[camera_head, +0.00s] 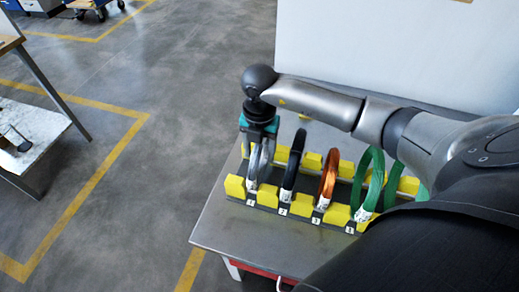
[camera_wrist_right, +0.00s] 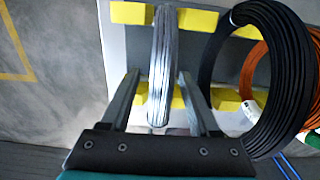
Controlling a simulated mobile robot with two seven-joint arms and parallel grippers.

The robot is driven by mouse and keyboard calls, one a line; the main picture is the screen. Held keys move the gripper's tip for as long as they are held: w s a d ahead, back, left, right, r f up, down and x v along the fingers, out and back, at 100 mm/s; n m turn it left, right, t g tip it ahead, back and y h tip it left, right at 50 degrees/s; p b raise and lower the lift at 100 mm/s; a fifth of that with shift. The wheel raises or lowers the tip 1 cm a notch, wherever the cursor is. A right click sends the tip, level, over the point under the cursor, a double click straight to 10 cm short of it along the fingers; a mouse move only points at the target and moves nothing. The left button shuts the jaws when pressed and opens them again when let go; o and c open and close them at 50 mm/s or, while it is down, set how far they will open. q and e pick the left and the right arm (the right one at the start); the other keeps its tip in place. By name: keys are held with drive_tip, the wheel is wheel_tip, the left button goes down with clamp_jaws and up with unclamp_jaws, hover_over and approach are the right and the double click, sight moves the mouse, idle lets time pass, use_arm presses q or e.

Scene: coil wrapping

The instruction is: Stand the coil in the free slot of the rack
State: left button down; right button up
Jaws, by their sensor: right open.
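A silver-grey coil (camera_head: 253,168) stands upright in the leftmost slot, marked 1, of the rack (camera_head: 268,197) with yellow blocks. My right gripper (camera_head: 260,146) is above this slot, pointing down over the coil. In the right wrist view the silver coil (camera_wrist_right: 163,60) stands edge-on between the two fingers of the gripper (camera_wrist_right: 160,85). The fingers are open, with a gap visible on each side of the coil. The coil's lower part is partly hidden by the rack blocks. My left gripper is not in view.
A black coil (camera_head: 293,165), an orange coil (camera_head: 328,178) and green coils (camera_head: 371,180) stand in the slots to the right. My right arm hides the rack's right end. The grey table (camera_head: 225,222) is bare at its left front. A side bench (camera_head: 30,140) stands at far left.

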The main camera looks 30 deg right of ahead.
wheel_tip(320, 180, up, 15)
drive_tip(key=p, duration=0.1)
drive_tip(key=shift+r, duration=0.15)
idle(0.3)
idle(0.8)
